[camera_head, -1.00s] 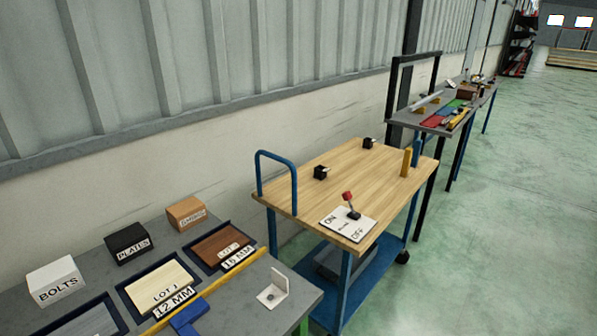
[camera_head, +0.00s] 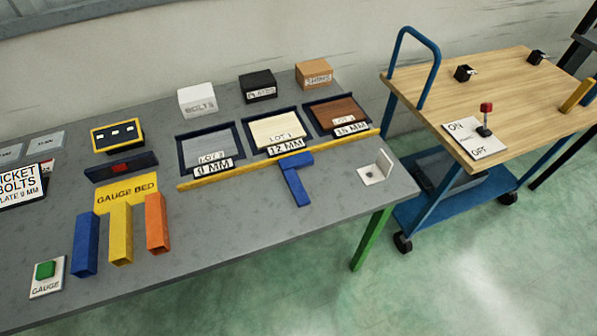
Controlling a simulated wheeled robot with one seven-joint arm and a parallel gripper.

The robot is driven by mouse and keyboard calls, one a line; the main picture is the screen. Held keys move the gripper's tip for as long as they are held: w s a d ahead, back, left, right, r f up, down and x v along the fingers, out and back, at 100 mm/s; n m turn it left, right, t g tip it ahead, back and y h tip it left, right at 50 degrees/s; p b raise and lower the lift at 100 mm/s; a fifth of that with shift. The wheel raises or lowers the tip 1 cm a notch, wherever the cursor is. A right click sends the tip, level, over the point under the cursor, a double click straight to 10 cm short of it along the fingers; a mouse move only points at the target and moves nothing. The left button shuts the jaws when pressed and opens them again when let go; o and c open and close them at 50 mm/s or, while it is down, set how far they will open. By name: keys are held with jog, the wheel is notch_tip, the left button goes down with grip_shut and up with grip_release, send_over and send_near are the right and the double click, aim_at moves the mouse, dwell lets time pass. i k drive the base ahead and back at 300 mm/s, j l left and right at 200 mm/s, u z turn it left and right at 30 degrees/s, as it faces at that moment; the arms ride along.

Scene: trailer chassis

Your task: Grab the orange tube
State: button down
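The orange tube (camera_head: 157,222) lies on the grey workbench (camera_head: 255,218) at the left in the head view, its open end toward the front edge. It is the rightmost of three tubes side by side. A yellow tube (camera_head: 120,235) is just left of it, and a blue tube (camera_head: 85,245) is left of that. A yellow plate marked GAUGE BED (camera_head: 127,195) lies behind them. My gripper is not in view.
A blue angled piece (camera_head: 296,180) lies by a yellow strip (camera_head: 230,170) in front of the lot trays. A green button (camera_head: 45,270) sits near the front left. A wooden cart (camera_head: 480,90) stands at right. Bench right of the orange tube is clear.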

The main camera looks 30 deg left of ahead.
aim_at(157, 225)
jog(key=u, duration=1.65)
jog(key=i+l, duration=0.15)
jog(key=l, duration=0.25)
jog(key=i+l, duration=0.1)
jog(key=l, duration=0.3)
jog(key=i+l+u, duration=0.1)
jog(key=l, duration=0.25)
jog(key=l+u, duration=0.1)
jog(key=u, duration=1.45)
jog(key=i+l, duration=0.05)
